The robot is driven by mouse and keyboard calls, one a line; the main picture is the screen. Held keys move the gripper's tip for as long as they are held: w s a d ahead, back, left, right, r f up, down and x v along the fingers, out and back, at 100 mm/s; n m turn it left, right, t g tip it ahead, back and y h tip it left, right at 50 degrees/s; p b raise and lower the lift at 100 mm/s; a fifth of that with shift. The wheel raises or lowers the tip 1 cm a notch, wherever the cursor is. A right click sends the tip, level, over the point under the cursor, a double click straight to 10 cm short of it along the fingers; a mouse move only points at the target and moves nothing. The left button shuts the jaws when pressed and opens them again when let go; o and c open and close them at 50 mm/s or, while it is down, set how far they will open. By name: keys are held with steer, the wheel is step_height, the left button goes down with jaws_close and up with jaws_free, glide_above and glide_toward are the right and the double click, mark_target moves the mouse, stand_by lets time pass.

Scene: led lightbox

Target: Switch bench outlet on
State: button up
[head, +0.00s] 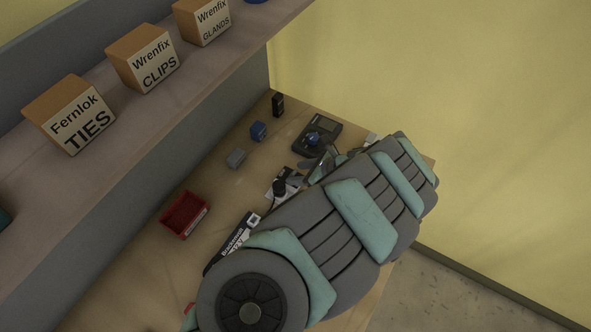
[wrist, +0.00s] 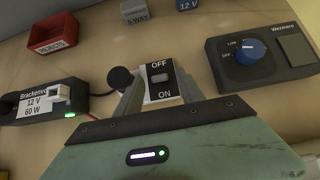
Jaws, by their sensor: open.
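The bench outlet (wrist: 161,93) is a pale plate with a dark switch (wrist: 158,76) in it, marked OFF on the far side and ON on the near side. I cannot tell which way the switch is set. A black round plug (wrist: 120,79) stands at its left. In the head view the outlet (head: 293,178) lies on the bench, partly hidden by the plug. My gripper (wrist: 158,80) is open and empty, one finger on each side of the switch as seen in the wrist view. Contact cannot be told.
A Brackenvolt 12 V supply (wrist: 47,104) with a green light is at left. A Wexmere controller (wrist: 262,57) with a blue knob is at right. A red REJECTS bin (wrist: 57,30), a grey block (wrist: 134,12) and a blue block (wrist: 188,4) stand farther back. A shelf (head: 120,110) overhangs the left.

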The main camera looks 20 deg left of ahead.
steer(key=p+v, duration=0.5)
steer(key=v, duration=0.4)
steer(key=shift+p, duration=0.35)
